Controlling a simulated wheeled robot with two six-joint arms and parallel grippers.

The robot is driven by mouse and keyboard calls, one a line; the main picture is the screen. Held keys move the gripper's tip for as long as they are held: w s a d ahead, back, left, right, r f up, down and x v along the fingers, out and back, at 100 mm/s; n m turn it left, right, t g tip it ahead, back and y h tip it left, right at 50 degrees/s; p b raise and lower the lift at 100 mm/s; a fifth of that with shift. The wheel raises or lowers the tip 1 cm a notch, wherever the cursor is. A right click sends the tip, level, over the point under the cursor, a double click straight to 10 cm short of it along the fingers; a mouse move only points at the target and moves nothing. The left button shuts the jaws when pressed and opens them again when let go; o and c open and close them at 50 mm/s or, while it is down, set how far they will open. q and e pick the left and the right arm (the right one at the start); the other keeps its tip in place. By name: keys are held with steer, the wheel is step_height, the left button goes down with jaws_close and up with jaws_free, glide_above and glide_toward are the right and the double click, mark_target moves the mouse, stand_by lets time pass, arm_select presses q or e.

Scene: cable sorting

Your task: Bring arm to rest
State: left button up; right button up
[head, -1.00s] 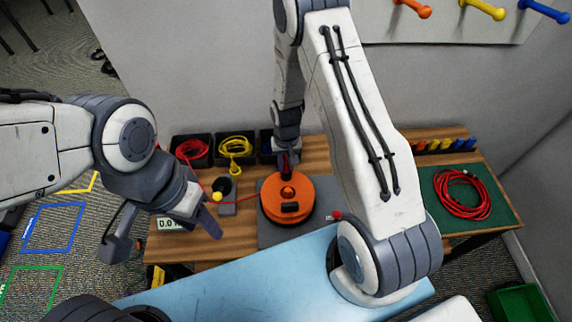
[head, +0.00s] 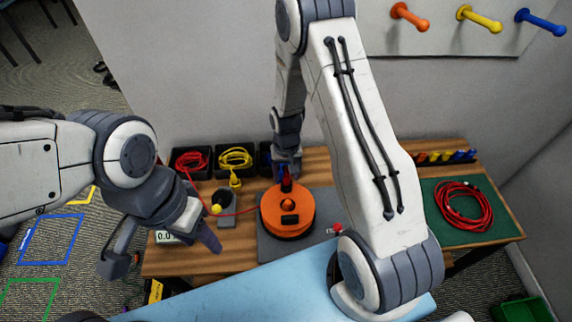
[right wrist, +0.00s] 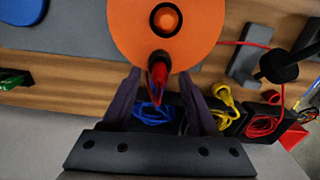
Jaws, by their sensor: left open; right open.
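The orange reel (head: 300,222) sits on a grey plate on the workbench, with its dark, red-marked crank handle (head: 287,185) standing up at the back. My right gripper (head: 287,168) is at that handle. In the right wrist view my right gripper (right wrist: 159,95) is open, with one finger on each side of the handle (right wrist: 158,72) and gaps between. My left gripper (head: 163,250) hangs open and empty at the bench's left front, near the digital display (head: 166,238). Red cable (head: 240,213) runs left from the reel past a grey guide.
Black bins with red (head: 191,160), yellow (head: 235,157) and blue (right wrist: 152,113) cable line the back. A coiled red cable (head: 463,204) lies on a green mat (head: 508,221) at right. Coloured pegs (head: 410,17) stick out of the wall. The blue surface in front is bare.

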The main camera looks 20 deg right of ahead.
step_height(320, 180, up, 9)
steer(key=shift+f+b, duration=0.1)
steer(key=shift+b, duration=0.7)
steer(key=s+a+r+n+b, duration=0.2)
steer(key=s+a+r+n, duration=0.3)
steer(key=s+a+r, duration=0.5)
steer(key=s+a+r+n, duration=0.1)
steer(key=s+a+n, duration=0.1)
steer(key=s, duration=0.5)
steer(key=s+a+r+n+y, duration=0.1)
steer(key=s+a+n, duration=0.1)
steer(key=s, duration=0.4)
steer(key=shift+s+n, duration=0.35)
steer(key=shift+n, duration=0.15)
steer(key=shift+r, duration=0.1)
